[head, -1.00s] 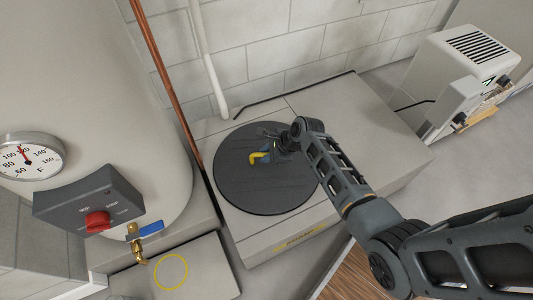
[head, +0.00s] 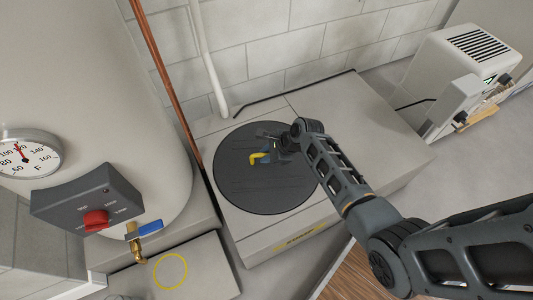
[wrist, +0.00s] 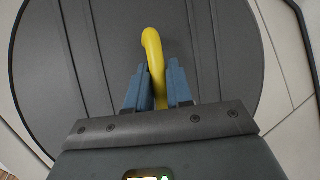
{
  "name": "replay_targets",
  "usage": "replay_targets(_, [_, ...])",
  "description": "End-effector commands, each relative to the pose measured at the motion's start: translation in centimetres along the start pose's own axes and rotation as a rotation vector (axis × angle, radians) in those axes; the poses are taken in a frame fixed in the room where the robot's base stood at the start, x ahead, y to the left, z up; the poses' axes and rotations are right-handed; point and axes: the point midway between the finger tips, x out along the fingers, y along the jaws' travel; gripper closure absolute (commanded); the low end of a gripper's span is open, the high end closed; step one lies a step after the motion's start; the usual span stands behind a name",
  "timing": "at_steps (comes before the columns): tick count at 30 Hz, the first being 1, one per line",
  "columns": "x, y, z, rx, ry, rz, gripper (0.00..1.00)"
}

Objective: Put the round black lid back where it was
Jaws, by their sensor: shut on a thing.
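The round black lid (head: 262,190) lies on the pale boxy block by the wall, in the middle of the head view. It shows ribs across its top in the wrist view (wrist: 95,45). A yellow handle (wrist: 152,45) stands on the lid; it also shows in the head view (head: 259,158). My gripper (wrist: 158,92) is above the lid with its blue fingers shut on the yellow handle. The lid looks flat on the block's top, but I cannot tell whether its underside touches it everywhere. The opening beneath is hidden.
The pale block (head: 375,140) has bare room right of the lid. A large tank (head: 90,90) with a gauge (head: 28,155) and a control box (head: 88,197) stands at left. A copper pipe (head: 165,80) runs beside the lid. A white machine (head: 455,80) stands at right.

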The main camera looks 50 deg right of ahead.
Motion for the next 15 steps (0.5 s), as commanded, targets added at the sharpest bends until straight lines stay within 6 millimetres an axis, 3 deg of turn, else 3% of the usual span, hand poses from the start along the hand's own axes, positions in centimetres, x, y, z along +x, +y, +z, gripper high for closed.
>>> replay_targets(10, [-0.01, -0.04, 0.03, -0.001, 0.000, -0.001, 0.49])
replay_targets(15, [0.06, 0.09, -0.02, 0.000, 0.000, 0.002, 0.49])
